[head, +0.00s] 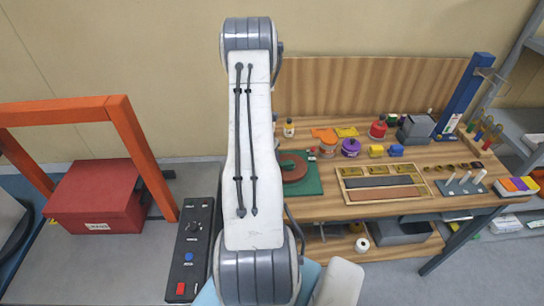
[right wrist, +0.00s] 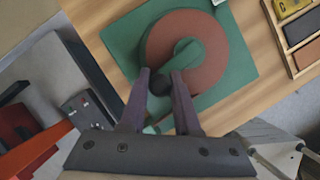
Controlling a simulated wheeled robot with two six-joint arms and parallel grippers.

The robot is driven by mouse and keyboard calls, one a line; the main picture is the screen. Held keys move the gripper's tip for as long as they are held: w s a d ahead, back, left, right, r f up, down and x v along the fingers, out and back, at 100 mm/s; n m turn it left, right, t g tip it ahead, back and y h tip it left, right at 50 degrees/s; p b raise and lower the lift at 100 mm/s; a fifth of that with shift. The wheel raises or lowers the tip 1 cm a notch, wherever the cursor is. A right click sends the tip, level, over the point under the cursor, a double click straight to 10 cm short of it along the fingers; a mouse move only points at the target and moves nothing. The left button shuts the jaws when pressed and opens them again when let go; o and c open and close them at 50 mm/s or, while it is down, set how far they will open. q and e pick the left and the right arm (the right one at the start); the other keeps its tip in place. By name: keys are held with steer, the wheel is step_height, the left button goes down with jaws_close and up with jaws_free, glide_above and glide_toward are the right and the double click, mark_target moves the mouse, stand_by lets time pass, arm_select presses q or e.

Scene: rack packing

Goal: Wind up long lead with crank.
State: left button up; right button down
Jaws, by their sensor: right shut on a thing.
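A reel with a reddish-brown disc (right wrist: 212,62) sits on a green base plate (right wrist: 122,42) in the right wrist view. A green crank arm (right wrist: 186,53) lies across the disc and ends in a dark round knob (right wrist: 159,85). My right gripper (right wrist: 160,80) is shut on this crank knob, one finger on each side. In the head view the disc (head: 294,167) and base plate (head: 311,184) show at the bench's left end, partly covered by my arm link, which also hides my right gripper. I cannot make out the long lead. My left gripper is in neither view.
The wooden bench (head: 400,155) carries a sectioned tray (head: 343,176), a purple pot (head: 351,147), a red pot (head: 378,130) and a peg block (head: 460,186) right of the reel. A control box (head: 190,250), a red box (head: 97,197) and an orange frame (head: 125,130) stand left.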

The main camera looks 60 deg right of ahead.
steer(key=c, duration=0.6)
jaws_free()
steer(key=shift+d, duration=0.1)
steer(key=shift+p+v, duration=1.2)
steer(key=shift+v, duration=4.1)
